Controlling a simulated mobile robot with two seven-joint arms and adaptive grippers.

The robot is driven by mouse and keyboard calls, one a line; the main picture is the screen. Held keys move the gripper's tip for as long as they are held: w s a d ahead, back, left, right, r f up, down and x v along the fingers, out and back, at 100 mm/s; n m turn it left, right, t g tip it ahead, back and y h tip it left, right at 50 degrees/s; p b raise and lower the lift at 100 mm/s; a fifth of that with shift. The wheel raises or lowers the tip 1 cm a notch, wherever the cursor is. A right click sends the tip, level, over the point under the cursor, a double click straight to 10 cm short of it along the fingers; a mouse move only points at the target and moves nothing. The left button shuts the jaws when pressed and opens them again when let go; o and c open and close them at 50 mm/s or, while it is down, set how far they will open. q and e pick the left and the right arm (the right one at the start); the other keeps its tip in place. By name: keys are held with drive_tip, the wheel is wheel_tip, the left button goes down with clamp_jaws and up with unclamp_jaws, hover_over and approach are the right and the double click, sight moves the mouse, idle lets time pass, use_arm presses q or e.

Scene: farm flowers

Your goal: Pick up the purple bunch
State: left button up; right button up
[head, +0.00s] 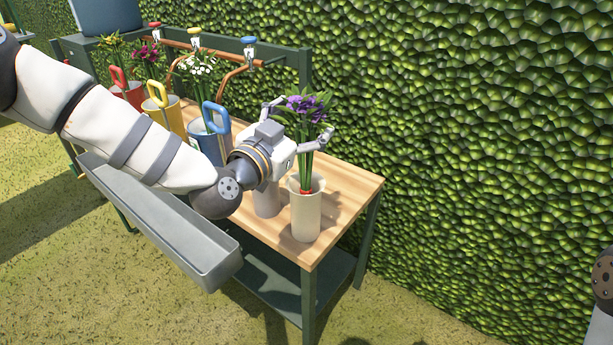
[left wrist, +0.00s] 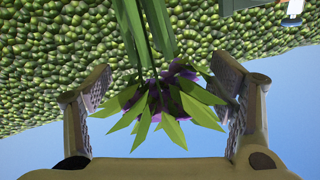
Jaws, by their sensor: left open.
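The purple bunch (head: 305,108) stands upright in a pale vase (head: 306,212) near the right end of the wooden table. Its green stems carry a red band low down, near the vase rim. My left gripper (head: 298,120) is open, with its fingers spread on either side of the flower heads. In the left wrist view the purple bunch (left wrist: 160,100) shows between the two open fingers (left wrist: 165,100), with a gap on each side. The left gripper does not appear closed on it. My right gripper is not in view.
A second pale vase (head: 267,198) stands just left, partly hidden by my arm. Blue (head: 209,146), yellow (head: 167,116) and red (head: 127,92) watering cans stand further left on the table (head: 348,186). A grey trough (head: 165,225) runs along the front. A hedge (head: 470,130) rises behind.

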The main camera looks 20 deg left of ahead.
use_arm(q)
drive_tip(key=shift+w+f, duration=0.1)
drive_tip(key=shift+w, duration=0.25)
clamp_jaws()
wheel_tip(320, 180, up, 18)
drive_tip(key=p, duration=0.3)
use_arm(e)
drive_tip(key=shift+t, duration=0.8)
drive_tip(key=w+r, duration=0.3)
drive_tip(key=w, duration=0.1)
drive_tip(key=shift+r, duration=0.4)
